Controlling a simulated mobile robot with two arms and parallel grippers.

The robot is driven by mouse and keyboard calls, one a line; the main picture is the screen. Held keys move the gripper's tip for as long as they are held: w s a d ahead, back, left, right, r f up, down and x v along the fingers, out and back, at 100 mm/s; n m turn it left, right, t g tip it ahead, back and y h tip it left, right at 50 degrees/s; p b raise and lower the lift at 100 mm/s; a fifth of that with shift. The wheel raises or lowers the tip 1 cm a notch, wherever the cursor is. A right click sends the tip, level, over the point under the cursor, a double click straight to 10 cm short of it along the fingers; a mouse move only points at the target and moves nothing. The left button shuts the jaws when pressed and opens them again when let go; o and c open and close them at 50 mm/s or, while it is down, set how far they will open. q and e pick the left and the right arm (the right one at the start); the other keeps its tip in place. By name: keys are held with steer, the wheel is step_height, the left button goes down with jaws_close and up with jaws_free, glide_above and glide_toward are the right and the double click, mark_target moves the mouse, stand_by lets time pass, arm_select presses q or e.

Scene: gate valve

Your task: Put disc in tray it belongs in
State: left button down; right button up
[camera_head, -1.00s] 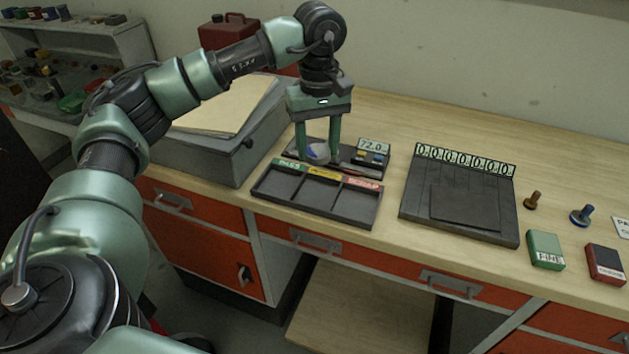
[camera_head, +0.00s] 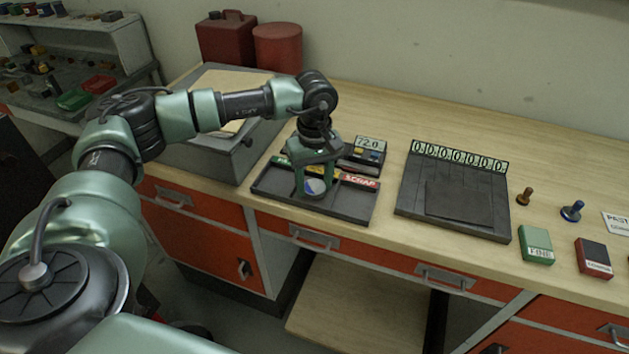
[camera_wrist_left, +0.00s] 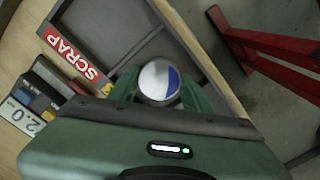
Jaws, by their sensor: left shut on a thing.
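The disc (camera_head: 315,186), white with a blue section, is held upright between the fingers of my left gripper (camera_head: 314,190). It also shows in the left wrist view (camera_wrist_left: 158,82), gripped between the green fingertips (camera_wrist_left: 158,90). The dark tray (camera_head: 345,210) has three compartments with coloured labels along its back edge. The right label is red and reads SCRAP (camera_head: 360,181); the gripper hides most of the others. The disc is at the tray's middle compartment; I cannot tell whether it touches the floor. My right gripper is out of view.
A dark plate with a row of zeros (camera_head: 455,190) lies to the right, then a green FINE block (camera_head: 536,245) and a red-black block (camera_head: 593,258). A grey case (camera_head: 215,155) stands at the left.

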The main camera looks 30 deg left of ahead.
mark_target(315, 187)
arm_select(q)
steer(key=shift+f, duration=0.15)
steer(key=c, duration=0.9)
jaws_free()
steer(key=shift+r, duration=0.3)
steer(key=shift+r+b, duration=1.65)
steer(key=shift+r, duration=4.25)
